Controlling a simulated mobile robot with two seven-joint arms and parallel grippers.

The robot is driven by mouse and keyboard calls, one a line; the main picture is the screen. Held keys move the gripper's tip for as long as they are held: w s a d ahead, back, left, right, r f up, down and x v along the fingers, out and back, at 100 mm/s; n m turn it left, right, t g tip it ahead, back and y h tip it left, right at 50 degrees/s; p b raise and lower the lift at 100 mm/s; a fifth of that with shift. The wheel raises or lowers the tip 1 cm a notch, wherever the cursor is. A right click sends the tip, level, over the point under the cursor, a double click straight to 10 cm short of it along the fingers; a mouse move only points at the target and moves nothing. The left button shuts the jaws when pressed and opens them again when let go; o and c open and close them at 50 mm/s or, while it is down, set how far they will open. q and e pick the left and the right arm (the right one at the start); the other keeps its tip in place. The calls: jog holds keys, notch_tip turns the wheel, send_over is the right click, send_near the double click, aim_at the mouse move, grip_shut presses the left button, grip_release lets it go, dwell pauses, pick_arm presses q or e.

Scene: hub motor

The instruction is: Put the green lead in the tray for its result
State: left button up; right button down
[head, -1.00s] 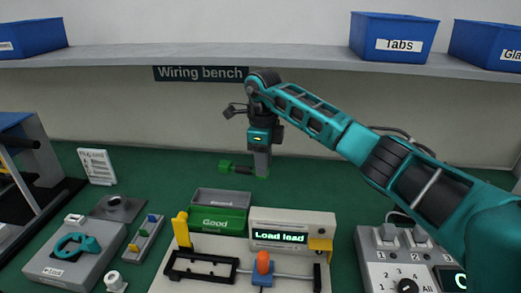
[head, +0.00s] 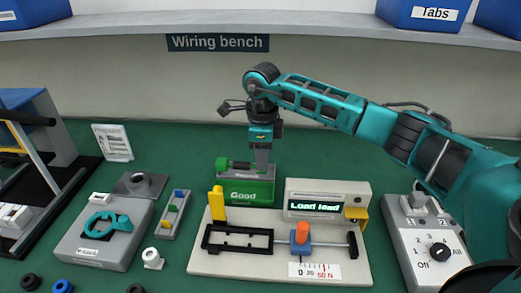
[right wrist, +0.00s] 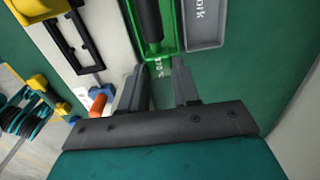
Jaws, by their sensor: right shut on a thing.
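My right gripper (head: 262,168) is shut on the green lead, which has a green end (head: 222,163) and a black body (head: 241,165). It holds the lead level, close over the trays behind the fixture. The green tray marked Good (head: 245,196) is in front, below the lead. The grey tray (right wrist: 206,30), its label partly cut off as "ork", adjoins it. In the right wrist view the black body (right wrist: 149,18) shows against the green tray (right wrist: 168,35). I cannot tell whether the lead touches a tray. My left gripper is not in view.
The cream test fixture (head: 235,262) stands in front of the trays, with a yellow lever (head: 217,203), an orange-topped slider (head: 302,234) and a display reading "Load lead" (head: 318,206). A grey switch box (head: 428,245) is at right. Green mat behind the trays is free.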

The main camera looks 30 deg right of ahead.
jog(key=shift+f, duration=0.25)
notch_tip(320, 180, down, 5)
jog(key=b, duration=0.4)
jog(key=shift+f, duration=0.2)
jog(key=shift+f, duration=0.25)
dwell(0.6)
jog(key=shift+f+b, duration=0.35)
jog(key=shift+b, duration=0.15)
jog(key=shift+f+b, duration=0.75)
jog(key=shift+f, duration=0.4)
dwell(0.3)
jog(key=c, duration=0.7)
grip_release()
jog(key=shift+c, duration=0.2)
